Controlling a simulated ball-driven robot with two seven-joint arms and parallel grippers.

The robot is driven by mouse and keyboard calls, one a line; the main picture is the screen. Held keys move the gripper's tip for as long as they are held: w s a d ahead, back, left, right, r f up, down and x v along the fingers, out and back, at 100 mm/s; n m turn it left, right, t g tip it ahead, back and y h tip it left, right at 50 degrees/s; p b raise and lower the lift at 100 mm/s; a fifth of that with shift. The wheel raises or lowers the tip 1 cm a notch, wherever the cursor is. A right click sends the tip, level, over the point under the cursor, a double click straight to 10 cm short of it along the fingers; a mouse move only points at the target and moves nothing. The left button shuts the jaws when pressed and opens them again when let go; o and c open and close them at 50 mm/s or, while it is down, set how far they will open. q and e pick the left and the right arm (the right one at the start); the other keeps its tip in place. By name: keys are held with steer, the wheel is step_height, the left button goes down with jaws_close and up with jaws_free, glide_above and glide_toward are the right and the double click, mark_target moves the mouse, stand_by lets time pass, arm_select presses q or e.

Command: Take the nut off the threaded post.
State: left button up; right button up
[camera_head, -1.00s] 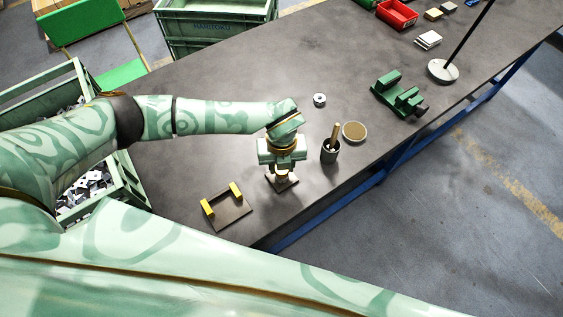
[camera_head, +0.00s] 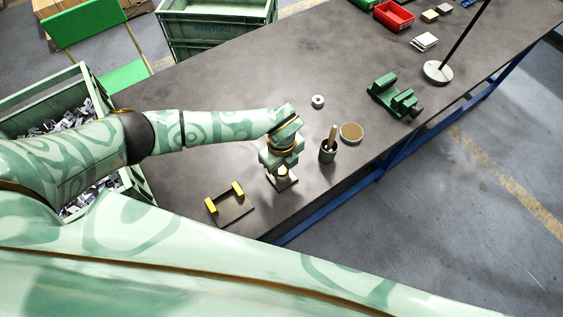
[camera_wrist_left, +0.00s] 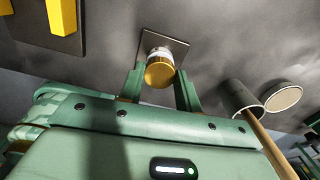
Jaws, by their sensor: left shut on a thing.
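The threaded post stands on a small square base plate (camera_head: 284,184), which also shows in the left wrist view (camera_wrist_left: 178,46). A round brass-coloured piece, which I take for the nut (camera_wrist_left: 159,74), sits at the top of the post, with a pale silvery band (camera_wrist_left: 160,54) beyond it. My left gripper (camera_head: 282,170) is over the plate from above. In the left wrist view its two green fingers (camera_wrist_left: 160,80) are on either side of the nut, shut on it. Threads cannot be made out. My right gripper is in neither view.
A plate with yellow blocks (camera_head: 232,210) lies left of the post. A dark cup with a wooden handle (camera_head: 327,155), a round shallow dish (camera_head: 351,133) and a silvery ring (camera_head: 318,101) are nearby to the right. A green fixture (camera_head: 395,96) stands farther off. The back left tabletop is clear.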

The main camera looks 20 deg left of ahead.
mark_target(282, 168)
arm_select(q)
steer(key=shift+n, duration=0.8)
steer(key=shift+r+n+p, duration=0.1)
steer(key=shift+n+p, duration=0.85)
steer(key=shift+n, duration=0.15)
steer(key=shift+n+p, duration=0.3)
steer(key=shift+n, duration=0.6)
steer(key=o, duration=1.1)
steer(key=shift+c, duration=0.2)
step_height(282, 168, up, 16)
steer(key=p, duration=0.3)
